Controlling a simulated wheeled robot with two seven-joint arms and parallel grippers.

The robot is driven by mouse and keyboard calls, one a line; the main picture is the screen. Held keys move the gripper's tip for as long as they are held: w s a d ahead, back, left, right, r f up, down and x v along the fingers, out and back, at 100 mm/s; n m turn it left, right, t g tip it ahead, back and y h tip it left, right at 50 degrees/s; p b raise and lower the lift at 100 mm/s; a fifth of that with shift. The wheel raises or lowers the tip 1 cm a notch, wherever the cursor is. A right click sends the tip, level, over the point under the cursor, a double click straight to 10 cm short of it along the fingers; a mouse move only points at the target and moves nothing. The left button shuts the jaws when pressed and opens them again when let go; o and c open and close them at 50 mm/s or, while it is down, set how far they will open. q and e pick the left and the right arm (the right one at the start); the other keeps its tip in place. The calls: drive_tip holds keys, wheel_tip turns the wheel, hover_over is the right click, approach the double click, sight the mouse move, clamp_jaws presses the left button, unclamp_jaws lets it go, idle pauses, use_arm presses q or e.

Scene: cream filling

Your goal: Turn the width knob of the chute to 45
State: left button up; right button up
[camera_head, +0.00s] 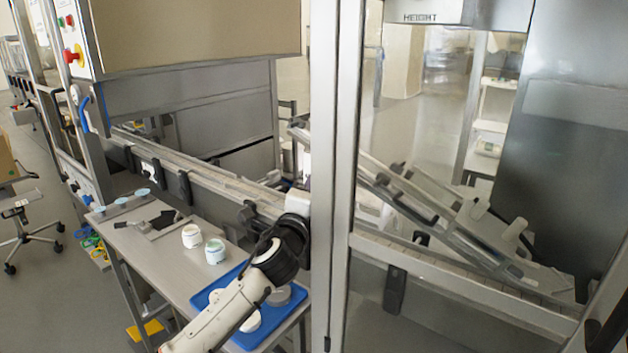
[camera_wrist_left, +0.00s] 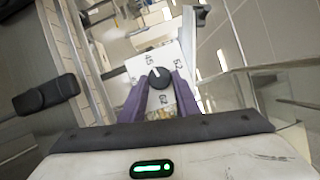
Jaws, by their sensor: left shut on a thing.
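The width knob (camera_wrist_left: 157,82) is a round black dial on a white plate (camera_wrist_left: 137,66) in the left wrist view. Printed numbers surround it, with 45 at its upper left and 52 at its upper right; those below are hard to read. A short white mark on the knob points up and slightly left, roughly toward 45. My left gripper (camera_wrist_left: 160,78) is shut on the knob, one purple finger on each side. In the head view my left arm (camera_head: 278,248) reaches up to the chute rail, and its fingers and the knob are hidden. My right gripper is not in view.
A steel table (camera_head: 165,262) holds white jars (camera_head: 191,236) and a blue tray (camera_head: 206,297) beneath my left arm. A vertical metal post (camera_head: 338,180) stands just right of the arm. The conveyor rail (camera_head: 215,188) runs behind.

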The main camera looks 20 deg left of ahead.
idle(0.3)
use_arm(q)
drive_tip(key=o, duration=1)
drive_tip(key=shift+o, duration=0.2)
drive_tip(key=shift+r, duration=0.15)
